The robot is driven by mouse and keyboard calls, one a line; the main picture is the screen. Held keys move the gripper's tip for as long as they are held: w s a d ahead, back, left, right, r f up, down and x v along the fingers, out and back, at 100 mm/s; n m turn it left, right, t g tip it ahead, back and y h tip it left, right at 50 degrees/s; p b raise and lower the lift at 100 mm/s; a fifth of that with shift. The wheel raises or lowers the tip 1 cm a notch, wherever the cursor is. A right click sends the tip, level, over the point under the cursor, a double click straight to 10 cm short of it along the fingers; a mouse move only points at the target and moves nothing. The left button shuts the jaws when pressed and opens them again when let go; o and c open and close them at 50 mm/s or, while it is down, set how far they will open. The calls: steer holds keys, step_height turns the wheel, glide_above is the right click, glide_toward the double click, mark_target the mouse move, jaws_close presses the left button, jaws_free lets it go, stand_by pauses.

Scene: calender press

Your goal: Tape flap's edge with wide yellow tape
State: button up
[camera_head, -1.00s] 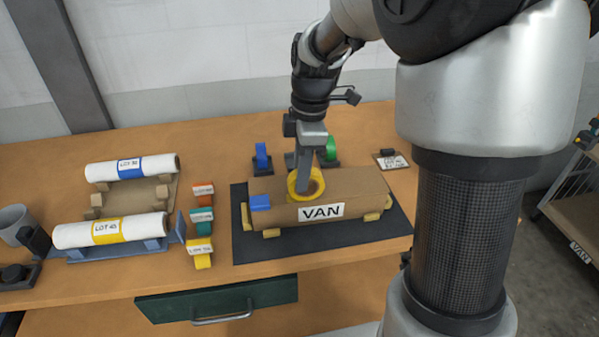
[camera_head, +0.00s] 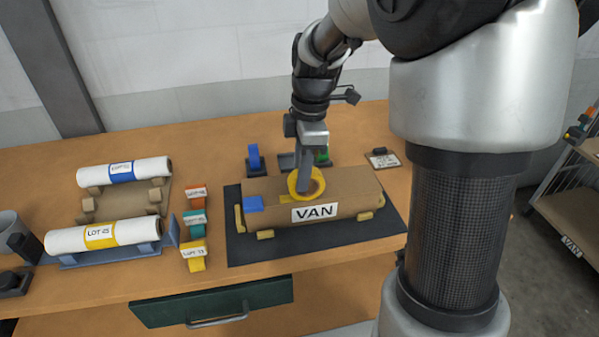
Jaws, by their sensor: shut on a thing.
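A brown wrapped parcel (camera_head: 347,187) labelled VAN lies on yellow supports on a dark mat (camera_head: 243,252). A blue piece of tape (camera_head: 254,204) sits at its left end. My gripper (camera_head: 304,185) points down over the parcel's top and is shut on a wide yellow tape roll (camera_head: 317,189). The roll stands upright at the parcel's upper front, above the label. I cannot tell whether it touches the paper. The flap's edge is not clearly distinguishable.
Blue (camera_head: 254,158) and green (camera_head: 322,156) tape rolls stand behind the parcel. White rolls with blue (camera_head: 95,174) and yellow (camera_head: 65,241) bands lie at left. Orange, teal and yellow labelled blocks (camera_head: 195,225) stand between. A card (camera_head: 386,160) lies behind right.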

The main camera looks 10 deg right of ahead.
mark_target(317, 171)
steer(key=shift+d, duration=0.4)
steer(key=shift+d, duration=0.2)
steer(key=shift+d, duration=0.4)
steer(key=shift+d, duration=0.1)
steer(key=shift+s+d, duration=0.1)
steer(key=shift+d, duration=0.4)
steer(key=shift+d, duration=0.15)
stand_by(0.3)
steer(key=shift+d, duration=0.45)
steer(key=shift+d, duration=0.15)
steer(key=shift+d, duration=0.45)
